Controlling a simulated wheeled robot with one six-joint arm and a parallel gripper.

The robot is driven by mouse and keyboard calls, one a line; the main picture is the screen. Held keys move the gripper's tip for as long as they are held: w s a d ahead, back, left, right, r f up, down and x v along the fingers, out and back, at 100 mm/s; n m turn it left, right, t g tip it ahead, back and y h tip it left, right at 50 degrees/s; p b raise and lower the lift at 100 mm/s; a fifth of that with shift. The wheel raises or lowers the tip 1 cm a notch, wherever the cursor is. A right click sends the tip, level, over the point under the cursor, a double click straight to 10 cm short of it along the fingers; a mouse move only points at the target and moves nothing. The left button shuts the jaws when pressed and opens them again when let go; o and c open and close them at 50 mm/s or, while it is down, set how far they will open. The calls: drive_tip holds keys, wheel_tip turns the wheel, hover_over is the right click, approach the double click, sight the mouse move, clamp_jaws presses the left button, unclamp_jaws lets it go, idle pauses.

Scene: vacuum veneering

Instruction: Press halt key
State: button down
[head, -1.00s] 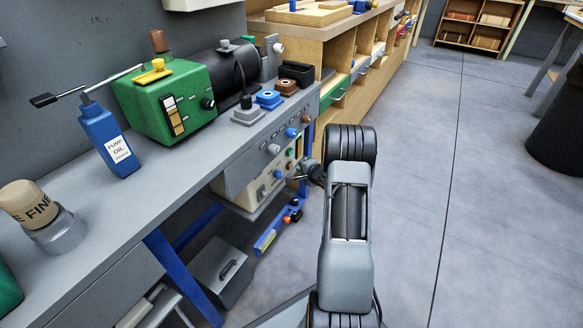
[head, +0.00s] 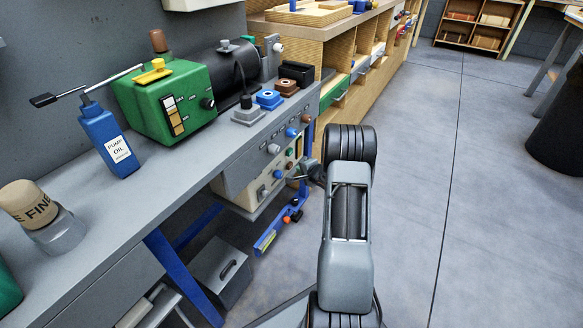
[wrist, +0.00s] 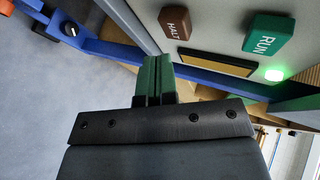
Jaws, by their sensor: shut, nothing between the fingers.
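The halt key is a brown block lettered HALT (wrist: 175,22) on a pale panel (wrist: 215,30), seen in the wrist view. A green RUN key (wrist: 268,34) sits to its right. My gripper (wrist: 154,60) is shut and empty, its green fingertips together below the HALT key in the picture. I cannot tell the exact gap, but no contact shows. In the head view my gripper (head: 305,170) is small and dark in front of the panel under the bench, and the key lettering is too small to read there.
A green light (wrist: 274,75) glows below the RUN key. A blue rail (wrist: 100,42) runs beside the panel. The grey bench (head: 110,205) holds a green pump (head: 160,100) and an oil bottle (head: 108,140).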

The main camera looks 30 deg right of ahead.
drive_tip(key=shift+w, duration=0.15)
idle(0.5)
drive_tip(key=shift+w+a+p, duration=0.2)
drive_tip(key=shift+w+p, duration=0.05)
drive_tip(key=shift+p, duration=0.2)
drive_tip(key=shift+w+a, duration=0.25)
drive_tip(key=shift+w, duration=0.2)
idle(0.6)
drive_tip(key=shift+s+p, duration=0.1)
drive_tip(key=shift+p, duration=0.25)
drive_tip(key=shift+s+d+p, duration=0.45)
drive_tip(key=shift+s+p, duration=0.05)
drive_tip(key=shift+s, duration=0.25)
drive_tip(key=s+d+p, duration=0.3)
drive_tip(key=s, duration=0.2)
drive_tip(key=shift+s, duration=0.15)
